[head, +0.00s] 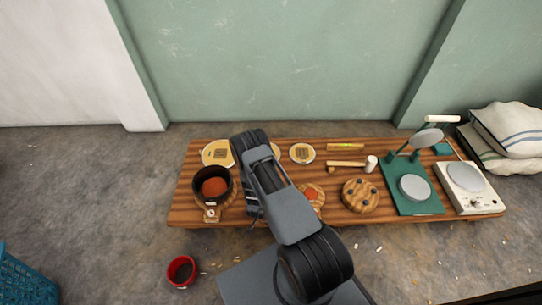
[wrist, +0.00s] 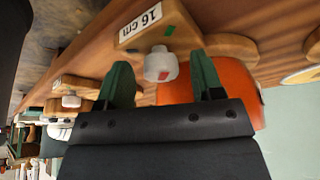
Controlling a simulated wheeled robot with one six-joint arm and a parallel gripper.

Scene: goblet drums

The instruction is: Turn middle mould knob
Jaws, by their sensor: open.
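In the wrist view a white knob (wrist: 160,66) with a red mark stands on a wooden block (wrist: 185,38) that has a "16 cm" label and a small green mark. My gripper (wrist: 159,60) is open, with one green finger on each side of the knob; I cannot tell whether they touch it. An orange rounded clay form (wrist: 232,78) lies behind the right finger. In the head view my arm covers this spot on the bench. A dark pot with orange clay (head: 213,186) and a front knob stands left of my arm. Orange clay (head: 312,196) shows to its right.
The wooden bench (head: 180,208) also holds a round wooden disc with pegs (head: 361,196), a mallet (head: 348,163), a green press (head: 425,205) and a white scale-like device (head: 480,203). A red bucket (head: 181,271) stands on the floor in front. Another white knob (wrist: 70,101) shows at left in the wrist view.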

